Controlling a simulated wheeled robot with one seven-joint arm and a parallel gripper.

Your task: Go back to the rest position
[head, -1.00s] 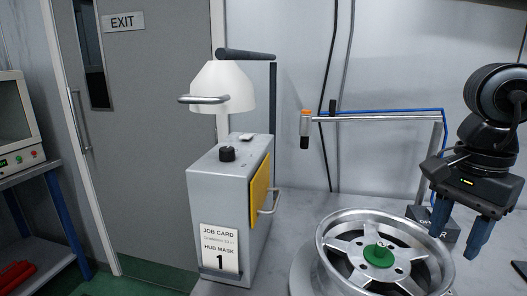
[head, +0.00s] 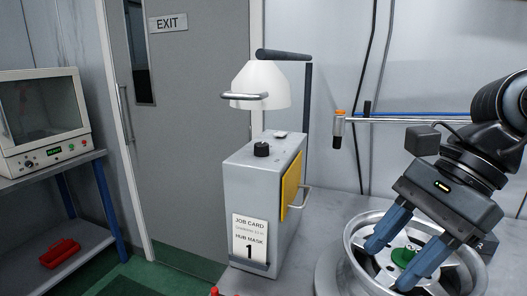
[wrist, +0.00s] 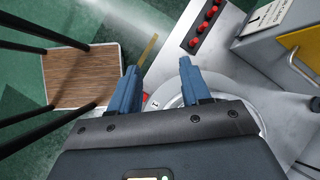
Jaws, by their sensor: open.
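My gripper (head: 388,265) is open and empty, with its two blue fingers apart. In the head view it is tilted, pointing down and left in front of the silver wheel (head: 470,268). A green hub piece (head: 403,257) sits at the wheel's middle, partly hidden by my fingers. In the wrist view my gripper (wrist: 158,68) has nothing between its fingers, and the wheel is mostly hidden behind it.
A grey box (head: 250,190) with a job card (head: 250,238) and a white lamp shade (head: 262,84) stands left of the wheel. Several red pieces (wrist: 205,25) lie near the bench edge. A wood-topped stand (wrist: 80,75) is on the floor. An oven-like unit (head: 42,115) stands left.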

